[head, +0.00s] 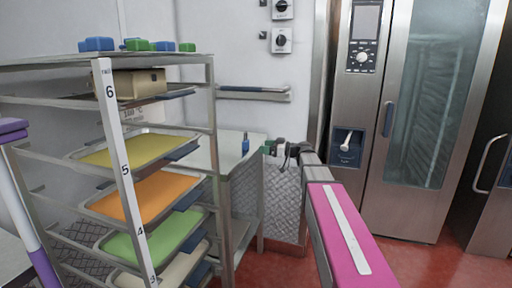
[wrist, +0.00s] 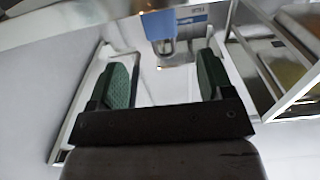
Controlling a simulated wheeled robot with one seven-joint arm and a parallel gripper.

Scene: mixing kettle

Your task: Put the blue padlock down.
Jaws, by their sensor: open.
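The blue padlock (head: 245,146) is at the steel side table (head: 228,160), near its right part, between the tray rack and my arm. In the wrist view the padlock (wrist: 172,24) is beyond my fingertips, with its metal shackle pointing towards my gripper. My gripper (head: 268,148) is just right of the padlock in the head view. In the wrist view my gripper (wrist: 163,62) has its two green-padded fingers wide apart with nothing between them. The padlock's contact with the tabletop is too small to tell.
A tray rack (head: 105,125) with yellow, orange and green trays stands at left. Several blue and green items (head: 97,44) lie on its top. A wall shelf (head: 252,92) is above the table. A steel oven (head: 420,110) stands at right.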

